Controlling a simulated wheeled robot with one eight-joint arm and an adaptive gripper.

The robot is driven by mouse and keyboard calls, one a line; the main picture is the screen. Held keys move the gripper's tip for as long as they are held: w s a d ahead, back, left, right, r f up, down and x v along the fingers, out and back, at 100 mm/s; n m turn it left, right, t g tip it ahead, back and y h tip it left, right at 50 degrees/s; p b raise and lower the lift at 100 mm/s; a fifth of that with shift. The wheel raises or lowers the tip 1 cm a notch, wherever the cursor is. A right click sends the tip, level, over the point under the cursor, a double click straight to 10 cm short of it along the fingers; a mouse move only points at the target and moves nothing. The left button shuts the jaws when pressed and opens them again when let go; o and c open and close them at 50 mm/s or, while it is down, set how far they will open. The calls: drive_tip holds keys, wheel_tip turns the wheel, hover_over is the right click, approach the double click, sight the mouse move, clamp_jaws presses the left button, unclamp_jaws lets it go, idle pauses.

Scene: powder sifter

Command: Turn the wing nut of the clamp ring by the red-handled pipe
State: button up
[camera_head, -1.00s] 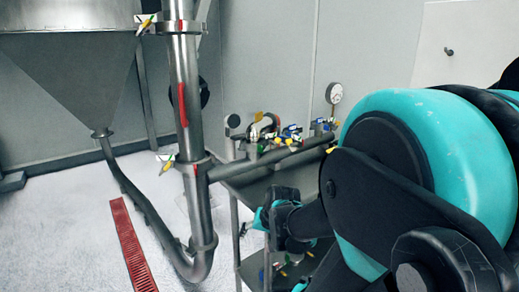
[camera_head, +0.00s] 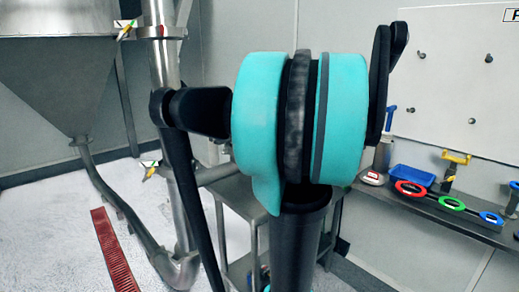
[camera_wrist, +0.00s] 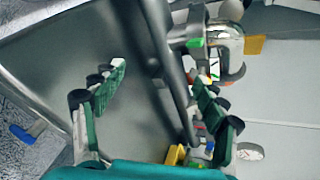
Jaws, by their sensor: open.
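In the head view a steel upright pipe (camera_head: 158,65) stands at the left. My arm now covers its middle, so the red handle is hidden. An upper clamp ring (camera_head: 165,33) goes around it, with a small coloured wing nut (camera_head: 125,30) on its left side. A lower wing nut (camera_head: 150,169) sits at the pipe's lower joint, beside my arm link. My gripper (camera_wrist: 160,97) shows in the wrist view, its two green-padded fingers open and apart, with no wing nut between them. In the head view my gripper is not visible.
A steel hopper (camera_head: 55,90) stands at the left, with a red floor grate (camera_head: 115,255) below. A bench (camera_head: 440,212) with coloured rings and a blue tray (camera_head: 411,178) is at the right. In the wrist view, a shiny metal fitting (camera_wrist: 222,42) is near the upper right.

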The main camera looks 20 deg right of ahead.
drive_tip(key=w+d+r+m+t+h, duration=0.1)
drive_tip(key=w+d+r+m+t, duration=0.1)
drive_tip(key=d+r+m, duration=0.4)
drive_tip(key=shift+n, duration=0.6)
drive_tip(key=x, duration=0.5)
drive_tip(key=d+x, duration=0.1)
drive_tip(key=x, duration=0.5)
drive_tip(key=f+x, duration=0.1)
drive_tip(key=x, duration=0.5)
drive_tip(key=shift+s+d, duration=0.15)
drive_tip(key=shift+d, duration=0.15)
drive_tip(key=c, duration=1.2)
